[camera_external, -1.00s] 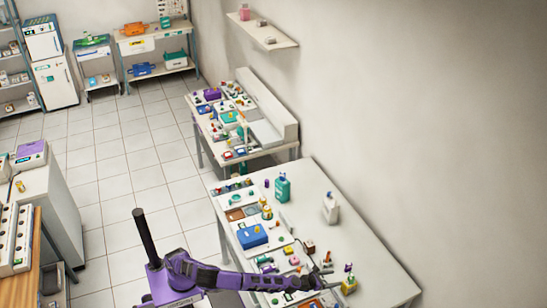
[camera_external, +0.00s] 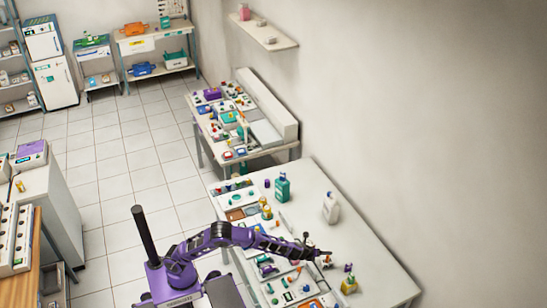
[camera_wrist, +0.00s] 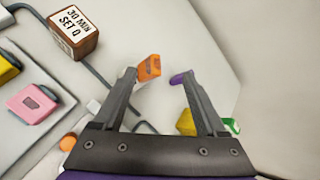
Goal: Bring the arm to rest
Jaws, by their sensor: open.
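My arm is purple and black and reaches over the near white table (camera_external: 385,288) in the external view. My gripper (camera_external: 324,252) hangs above the table. In the wrist view its two grey fingers (camera_wrist: 157,82) stand apart. An orange piece (camera_wrist: 149,67) shows beside the left fingertip and a purple piece (camera_wrist: 180,78) beside the right fingertip. Nothing appears clamped between the fingers. Whether the fingertips touch these pieces is hard to tell.
A brown labelled block (camera_wrist: 73,30) and a pink block (camera_wrist: 33,103) lie left of the fingers. A yellow bottle (camera_external: 348,286), a white bottle (camera_external: 330,208) and a teal bottle (camera_external: 282,188) stand on the table. Its right part is mostly clear.

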